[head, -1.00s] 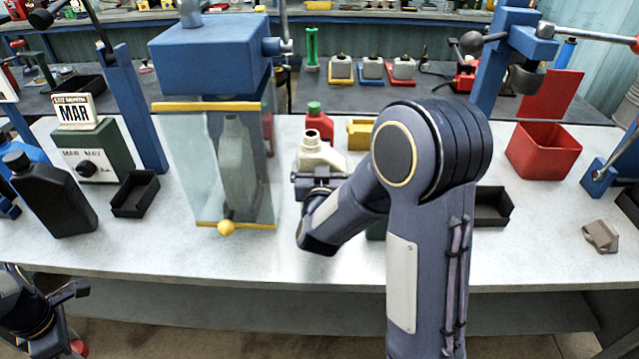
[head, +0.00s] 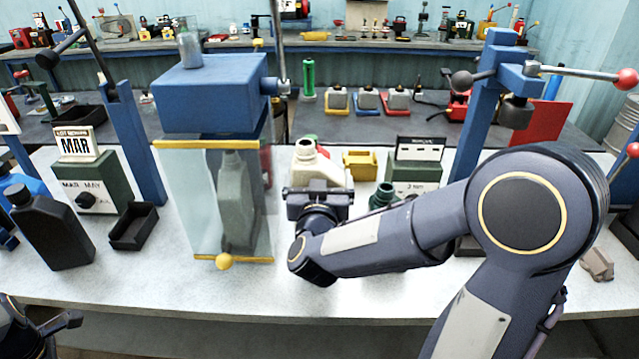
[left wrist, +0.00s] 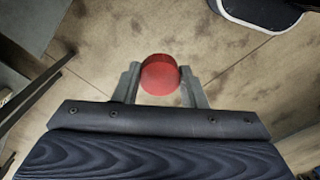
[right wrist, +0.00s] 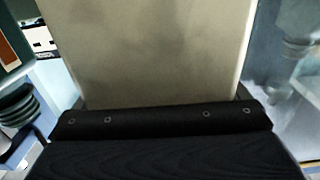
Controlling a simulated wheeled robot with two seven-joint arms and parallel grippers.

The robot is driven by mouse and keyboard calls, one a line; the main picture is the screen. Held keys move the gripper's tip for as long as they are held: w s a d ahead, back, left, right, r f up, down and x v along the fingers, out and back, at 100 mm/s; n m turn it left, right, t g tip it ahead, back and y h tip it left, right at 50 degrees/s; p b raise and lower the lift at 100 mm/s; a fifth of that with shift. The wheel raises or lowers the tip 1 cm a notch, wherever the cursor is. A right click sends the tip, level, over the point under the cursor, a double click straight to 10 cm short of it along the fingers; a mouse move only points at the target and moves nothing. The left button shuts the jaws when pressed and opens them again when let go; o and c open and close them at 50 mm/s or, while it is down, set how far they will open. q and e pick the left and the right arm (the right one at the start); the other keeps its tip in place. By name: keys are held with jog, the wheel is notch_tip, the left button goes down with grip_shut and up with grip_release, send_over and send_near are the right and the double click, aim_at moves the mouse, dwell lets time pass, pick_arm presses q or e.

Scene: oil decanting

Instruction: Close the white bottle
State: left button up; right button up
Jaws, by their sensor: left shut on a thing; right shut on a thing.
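The white bottle (head: 330,173) is at the middle of the bench, upright, its open mouth without a cap. My right gripper (head: 318,197) is shut on its body from the near side. In the right wrist view the pale bottle wall (right wrist: 150,50) fills the space between the fingers. Whether its base touches the bench is hidden. My left gripper (left wrist: 160,85) is shut on a red cap (left wrist: 160,75), with the floor below it. In the head view the left gripper (head: 68,322) is at the lower left, off the bench's front edge.
A blue press with a clear guard (head: 215,200) stands just left of the white bottle. A dark green bottle (head: 383,193) and a green box (head: 418,165) are to its right, partly behind my right arm. A black bottle (head: 50,225) and black tray (head: 134,226) stand left.

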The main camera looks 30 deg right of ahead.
aim_at(318, 176)
jog(key=s+a+r, duration=0.1)
jog(key=s, duration=0.1)
jog(key=s+a+r, duration=0.1)
jog(key=s+a, duration=0.1)
jog(key=s, duration=0.1)
jog(key=s+a+r+p, duration=0.1)
jog(key=s+r, duration=0.1)
jog(key=shift+s+a+r, duration=0.1)
jog(key=shift+s+a, duration=0.15)
jog(key=shift+a, duration=0.05)
jog(key=shift+s, duration=0.1)
